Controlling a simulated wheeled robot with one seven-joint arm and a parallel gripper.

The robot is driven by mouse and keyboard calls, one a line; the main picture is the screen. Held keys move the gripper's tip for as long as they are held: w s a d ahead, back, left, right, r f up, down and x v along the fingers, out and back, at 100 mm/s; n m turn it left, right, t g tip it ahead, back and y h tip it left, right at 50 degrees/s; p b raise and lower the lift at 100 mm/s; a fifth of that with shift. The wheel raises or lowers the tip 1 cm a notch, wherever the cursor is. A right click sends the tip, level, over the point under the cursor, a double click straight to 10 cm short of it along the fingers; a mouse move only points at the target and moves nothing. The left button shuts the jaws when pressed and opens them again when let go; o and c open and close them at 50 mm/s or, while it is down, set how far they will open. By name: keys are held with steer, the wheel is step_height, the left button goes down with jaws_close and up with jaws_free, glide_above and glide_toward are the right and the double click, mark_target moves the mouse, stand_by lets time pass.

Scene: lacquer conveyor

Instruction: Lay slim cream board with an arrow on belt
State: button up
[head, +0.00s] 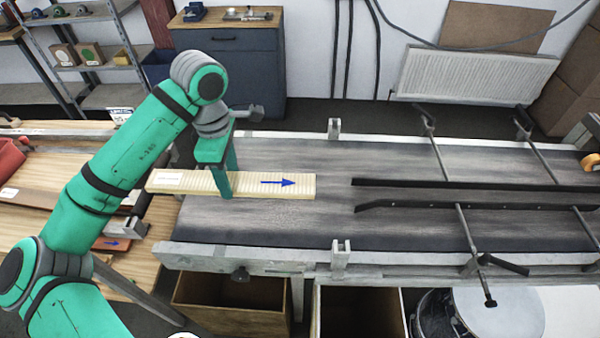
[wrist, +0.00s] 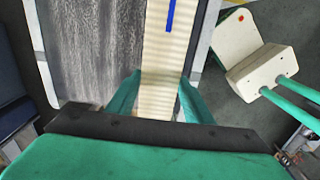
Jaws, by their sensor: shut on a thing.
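The slim cream board (head: 292,188) is ribbed, with a blue arrow pointing right in the head view and a white label at its left end. My gripper (head: 226,194) is shut on it, with one finger on each long side. The board lies lengthwise along the belt (head: 270,229), its left end reaching past the belt's left end. I cannot tell whether it touches the belt or is held just above it. In the wrist view the board (wrist: 165,60) runs between my fingers (wrist: 158,105), beside the grey belt (wrist: 95,50).
Two dark guide rails (head: 470,183) on rods stand over the belt to the right of the board. A wooden table (head: 30,225) with other boards, one orange-red with a blue arrow (head: 112,243), is at the left. The belt between board and rails is clear.

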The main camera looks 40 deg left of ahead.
steer(key=w+d+f, duration=0.1)
steer(key=w+f, duration=0.1)
steer(key=w, duration=0.2)
steer(key=w+d+f, duration=0.1)
steer(key=w+f, duration=0.2)
steer(key=w, duration=0.1)
steer(key=w+d+f, duration=0.1)
steer(key=w+f, duration=0.2)
steer(key=w, duration=0.1)
steer(key=shift+w+d+f, duration=0.25)
steer(key=shift+d, duration=0.15)
steer(key=shift+w+d+f, duration=0.15)
steer(key=shift+w+f, duration=0.3)
steer(key=shift+f, duration=0.15)
steer(key=shift+w+f, duration=0.1)
steer(key=shift+f, duration=1.5)
steer(key=shift+f, duration=0.1)
steer(key=o, duration=1.3)
step_height(320, 180, up, 12)
